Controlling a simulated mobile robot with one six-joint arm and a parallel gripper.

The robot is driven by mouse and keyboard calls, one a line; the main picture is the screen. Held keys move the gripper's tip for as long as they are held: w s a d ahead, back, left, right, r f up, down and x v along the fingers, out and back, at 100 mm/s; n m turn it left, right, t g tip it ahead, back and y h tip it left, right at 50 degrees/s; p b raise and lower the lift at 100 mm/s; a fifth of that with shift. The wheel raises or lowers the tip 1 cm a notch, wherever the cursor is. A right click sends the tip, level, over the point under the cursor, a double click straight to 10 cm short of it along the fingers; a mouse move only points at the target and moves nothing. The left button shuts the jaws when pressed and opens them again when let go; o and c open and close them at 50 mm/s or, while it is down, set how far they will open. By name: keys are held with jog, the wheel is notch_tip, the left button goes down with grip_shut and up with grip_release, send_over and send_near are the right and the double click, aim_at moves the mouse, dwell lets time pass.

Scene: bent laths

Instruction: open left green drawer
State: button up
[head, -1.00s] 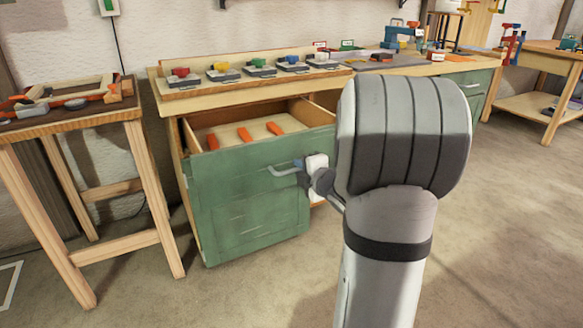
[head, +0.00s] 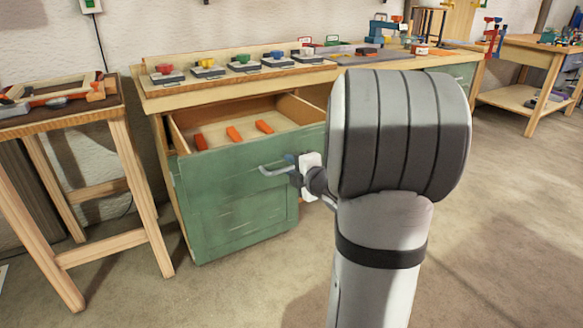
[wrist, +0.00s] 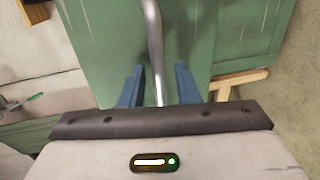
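The left green drawer (head: 235,180) stands out from the bench, pulled open, with its inside showing. Its grey bar handle (head: 275,171) is on the front. My gripper (head: 292,161) is at the right part of the handle, partly hidden by my arm. In the wrist view the handle (wrist: 154,45) runs between the two blue fingers of my gripper (wrist: 158,75). The fingers are apart, with a gap on each side of the bar. The green drawer front (wrist: 215,40) fills the middle of that view.
Clamps with coloured knobs (head: 243,61) stand on the workbench (head: 150,103). A wooden side table (head: 122,130) is close on the left. The floor (head: 500,220) to the right is clear.

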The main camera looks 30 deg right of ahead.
jog(key=shift+s+r, duration=0.15)
jog(key=shift+s, duration=0.05)
jog(key=p+v, duration=0.2)
jog(key=v, duration=0.5)
jog(key=shift+s, duration=0.2)
